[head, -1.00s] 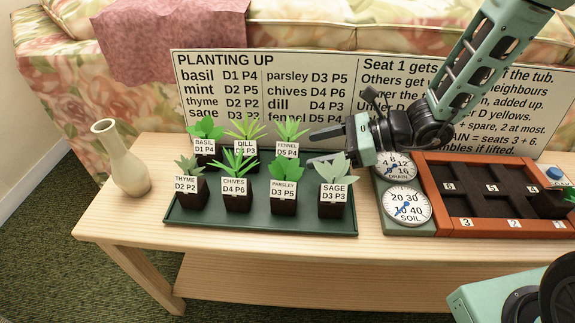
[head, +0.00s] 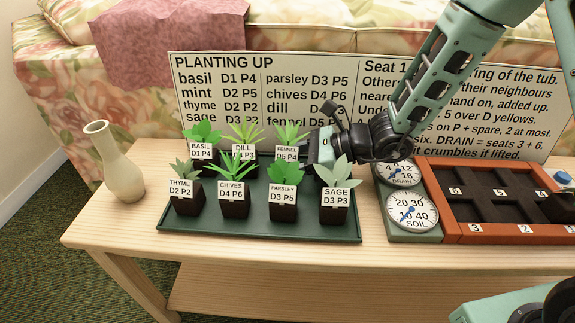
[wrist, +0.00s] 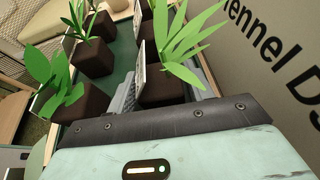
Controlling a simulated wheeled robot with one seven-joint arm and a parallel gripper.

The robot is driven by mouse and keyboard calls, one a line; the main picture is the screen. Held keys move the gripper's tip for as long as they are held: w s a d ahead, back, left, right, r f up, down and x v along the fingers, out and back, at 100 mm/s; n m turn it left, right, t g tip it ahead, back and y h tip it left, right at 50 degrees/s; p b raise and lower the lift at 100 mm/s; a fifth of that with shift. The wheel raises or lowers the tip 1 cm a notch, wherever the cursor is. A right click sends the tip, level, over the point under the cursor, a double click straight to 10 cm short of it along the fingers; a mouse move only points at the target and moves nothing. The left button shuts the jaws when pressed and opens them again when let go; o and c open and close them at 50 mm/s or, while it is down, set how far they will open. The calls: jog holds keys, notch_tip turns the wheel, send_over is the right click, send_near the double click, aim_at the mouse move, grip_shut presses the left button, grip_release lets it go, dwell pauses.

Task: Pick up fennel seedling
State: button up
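The fennel seedling (head: 291,132) has spiky green leaves, a dark pot and a white label reading FENNEL D5 P4. It stands at the right end of the back row on the dark green tray (head: 250,229). My gripper (head: 305,153) reaches in low from the right, at the pot. In the wrist view the seedling (wrist: 180,45) has its brown pot between my two grey fingers (wrist: 160,95). The fingers look open, with a gap beside the pot. In the head view the fingertips are mostly hidden by the label and the sage leaves.
Sage (head: 335,200) and parsley (head: 283,204) stand close in front, and dill (head: 243,150) is to the left. The planting board (head: 300,80) rises behind. The dials (head: 411,212) and orange-rimmed tub (head: 440,190) are at right. A vase (head: 122,170) stands left.

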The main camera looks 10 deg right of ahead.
jog(key=c, duration=0.6)
